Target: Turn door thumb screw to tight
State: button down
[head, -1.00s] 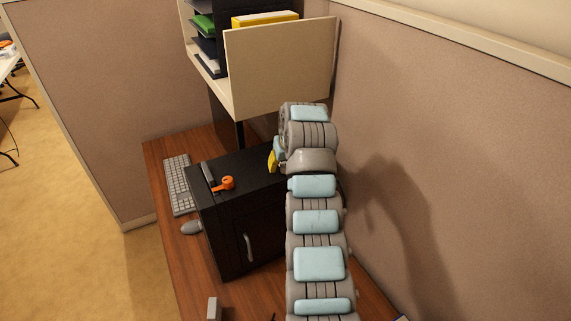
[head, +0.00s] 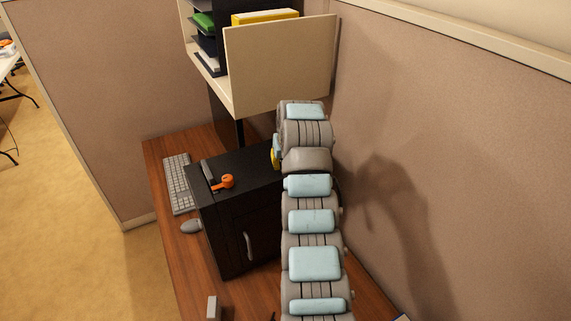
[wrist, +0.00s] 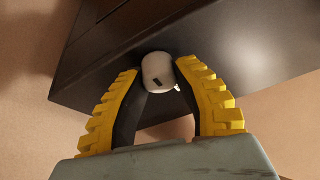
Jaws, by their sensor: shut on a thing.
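In the wrist view, a small pale round thumb screw (wrist: 158,71) with a dark slot sits at the edge of the black cabinet (wrist: 215,45). My gripper (wrist: 156,76) has its two yellow-backed fingers closed around the screw, one on each side. In the head view, the black cabinet (head: 235,240) stands on the desk, and my arm reaches to its far right side. Only a bit of my gripper (head: 275,156) shows there. The screw is hidden behind my arm in the head view.
An orange object (head: 224,182) and a grey item (head: 207,171) lie on the cabinet's top. A keyboard (head: 179,184) and a mouse (head: 191,227) are on the wooden desk to its left. A shelf (head: 280,65) hangs above, and a partition wall (head: 450,170) is close on the right.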

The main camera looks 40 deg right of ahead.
jog(key=shift+w+a+f+m+h+b, duration=0.1)
jog(key=shift+f+m+h+b, duration=0.1)
jog(key=shift+m+b, duration=0.3)
jog(key=shift+a+f+m+h+b, duration=0.1)
jog(key=shift+m+h+b, duration=0.15)
jog(key=shift+m, duration=0.35)
jog(key=m, duration=0.1)
jog(key=m+g+b, duration=0.1)
jog(key=m, duration=0.1)
jog(key=shift+r+m+g+h, duration=0.1)
jog(key=shift+m+g+h, duration=0.2)
jog(key=shift+h, duration=0.05)
jog(key=m, duration=0.1)
jog(key=m+g, duration=0.1)
jog(key=m, duration=0.1)
jog(key=shift+d+r+h, duration=0.15)
jog(key=shift+r+h, duration=0.05)
jog(key=shift+h, duration=0.1)
jog(key=shift+m+g+p, duration=0.3)
jog(key=shift+m, duration=0.7)
jog(key=shift+f+p, duration=0.15)
jog(key=shift+p, duration=0.2)
jog(key=c, duration=0.8)
grip_release()
jog(key=shift+o, duration=0.2)
